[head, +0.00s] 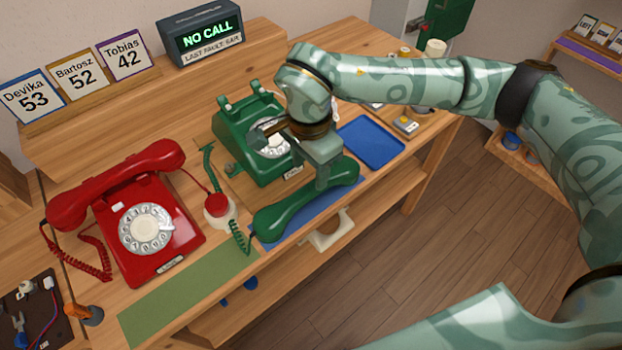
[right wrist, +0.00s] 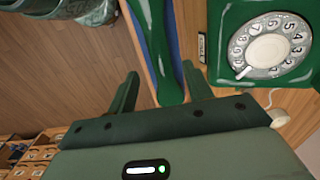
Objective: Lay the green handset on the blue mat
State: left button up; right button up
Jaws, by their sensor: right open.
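The green handset (head: 305,203) lies lengthwise over the blue mat (head: 318,209), along the table's front edge. Blue mat shows on both sides of the handset's grip; whether its whole length rests on the mat is hard to tell. The green phone (head: 240,135) stands behind with an empty cradle, partly hidden by my arm. My left gripper is not in view.
A red phone (head: 145,225) with its handset on stands at left, beside a green mat (head: 185,295). A red-and-white round item (head: 218,208) stands between the phones. A blue tray (head: 372,140) lies at right. A "NO CALL" display (head: 205,38) stands at the back.

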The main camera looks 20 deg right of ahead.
aim_at(310, 188)
jog(key=shift+r+p, duration=0.4)
jog(key=shift+r, duration=1.85)
dwell(0.3)
